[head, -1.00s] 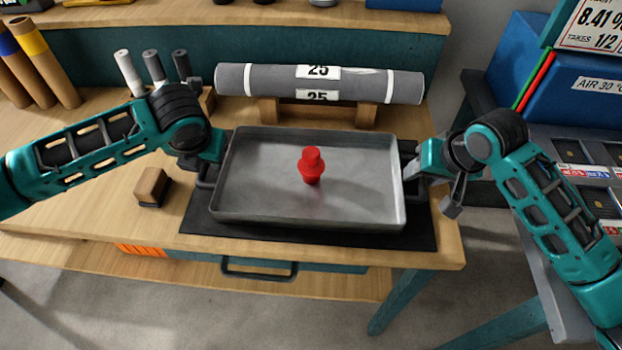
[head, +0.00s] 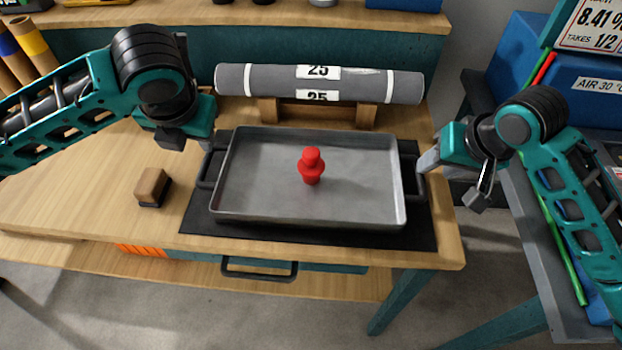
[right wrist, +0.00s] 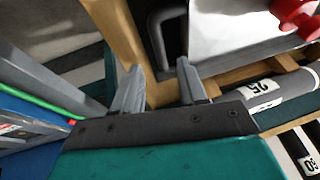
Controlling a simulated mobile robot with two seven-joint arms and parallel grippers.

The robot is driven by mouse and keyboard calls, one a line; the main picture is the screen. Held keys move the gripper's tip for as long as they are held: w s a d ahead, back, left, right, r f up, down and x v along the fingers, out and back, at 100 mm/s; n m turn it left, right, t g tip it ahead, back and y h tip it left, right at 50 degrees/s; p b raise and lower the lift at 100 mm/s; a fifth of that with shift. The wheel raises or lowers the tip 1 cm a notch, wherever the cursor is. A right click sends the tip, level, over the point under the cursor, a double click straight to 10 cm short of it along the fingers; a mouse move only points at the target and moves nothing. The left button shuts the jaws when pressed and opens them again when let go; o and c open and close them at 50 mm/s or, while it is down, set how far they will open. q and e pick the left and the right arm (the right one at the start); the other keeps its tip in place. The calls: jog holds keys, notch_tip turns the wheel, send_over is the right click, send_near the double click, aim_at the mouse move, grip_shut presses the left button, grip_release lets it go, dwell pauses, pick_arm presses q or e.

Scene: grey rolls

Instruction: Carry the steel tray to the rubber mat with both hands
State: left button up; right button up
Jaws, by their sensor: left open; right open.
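The steel tray (head: 260,200) lies flat on the black rubber mat (head: 300,236) on the wooden bench. A red peg-shaped piece (head: 312,166) stands upright in the middle of the tray. The tray has a dark handle at each end. My left gripper (head: 205,140) is above and behind the left handle (head: 206,170), apart from it; its fingers are mostly hidden by the wrist. My right gripper (head: 428,162) is just off the right handle (head: 418,178). In the right wrist view its fingers (right wrist: 158,90) are spread and empty, with the handle (right wrist: 157,40) ahead of them.
A grey roll (head: 320,84) marked 25 rests on wooden supports behind the tray. A small wooden block (head: 152,187) with a dark base stands left of the mat. A blue bin (head: 580,75) stands at right. The bench is clear at front left.

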jog(key=v, duration=0.6)
jog(key=shift+s, duration=0.1)
dwell(0.3)
